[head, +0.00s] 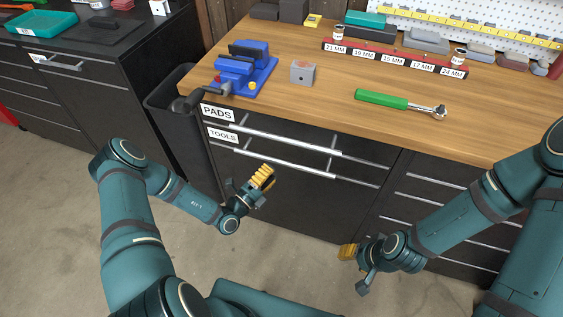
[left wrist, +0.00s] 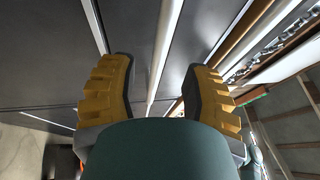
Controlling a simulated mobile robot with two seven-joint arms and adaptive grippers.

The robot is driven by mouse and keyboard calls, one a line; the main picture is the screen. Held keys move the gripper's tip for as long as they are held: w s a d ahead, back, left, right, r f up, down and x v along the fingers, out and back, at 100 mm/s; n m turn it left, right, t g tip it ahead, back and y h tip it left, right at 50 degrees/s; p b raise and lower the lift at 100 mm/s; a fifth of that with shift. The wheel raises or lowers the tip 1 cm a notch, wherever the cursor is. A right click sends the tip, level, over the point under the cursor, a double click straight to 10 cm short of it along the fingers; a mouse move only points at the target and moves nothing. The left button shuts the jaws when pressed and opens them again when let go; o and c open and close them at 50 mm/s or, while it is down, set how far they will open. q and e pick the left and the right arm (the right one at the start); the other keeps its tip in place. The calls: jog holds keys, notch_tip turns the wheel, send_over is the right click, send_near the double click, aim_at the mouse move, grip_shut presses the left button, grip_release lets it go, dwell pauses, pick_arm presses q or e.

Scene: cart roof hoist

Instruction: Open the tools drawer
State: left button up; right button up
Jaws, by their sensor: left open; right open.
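The tools drawer (head: 290,176) is a dark drawer front, second from the top of the workbench, with a white TOOLS label (head: 223,135). It looks shut. Its long silver handle bar (head: 290,166) runs across the front. My left gripper (head: 264,176) has yellow fingers and is just below and in front of this bar. In the left wrist view, the open left fingers (left wrist: 160,85) are apart, with a silver bar (left wrist: 166,45) between them in the picture; contact cannot be told. My right gripper (head: 352,254) is open and empty, low in front of the right-hand drawers.
The PADS drawer, with its label (head: 217,112), is directly above and looks shut. A blue vise (head: 240,68), a grey block (head: 302,73) and a green-handled ratchet (head: 385,99) lie on the wooden benchtop (head: 340,122). A black bin (head: 168,100) stands left of the bench.

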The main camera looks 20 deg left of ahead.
aim_at(281, 162)
pick_arm(q)
jog(key=x, duration=0.6)
jog(key=shift+b, duration=0.3)
jog(key=shift+s, duration=0.1)
grip_shut()
